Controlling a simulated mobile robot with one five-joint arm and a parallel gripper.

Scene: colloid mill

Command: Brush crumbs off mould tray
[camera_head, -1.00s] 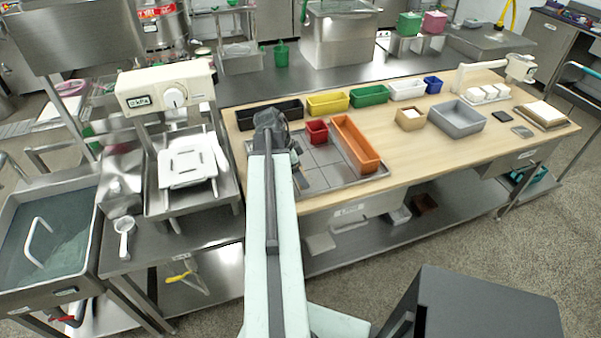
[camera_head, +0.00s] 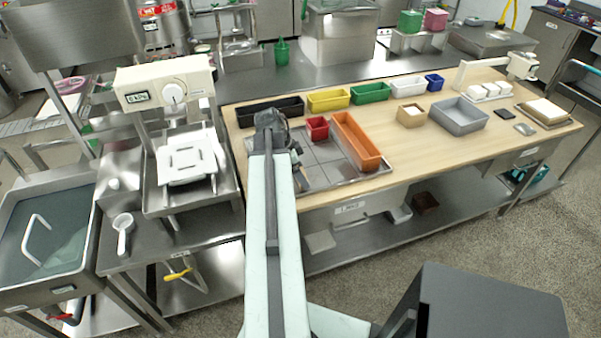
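The mould tray (camera_head: 325,172) is a flat grey metal tray with a grid of square plates, on the front left of the wooden table. A red bin (camera_head: 317,128) and a long orange bin (camera_head: 356,141) stand on or over its back and right parts. My gripper (camera_head: 270,122) is at the tray's left end, seen from behind. My arm hides the tray's left edge, and the fingertips cannot be made out. A small dark brownish piece shows just right of my arm over the tray; I cannot tell what it is. Crumbs are too small to see.
Behind the tray stand a black bin (camera_head: 262,112), a yellow bin (camera_head: 328,100) and a green bin (camera_head: 370,93). A grey tub (camera_head: 459,117) and a small wooden box (camera_head: 411,114) stand to the right. A scale (camera_head: 165,88) stands left. Bare tabletop lies right of the orange bin.

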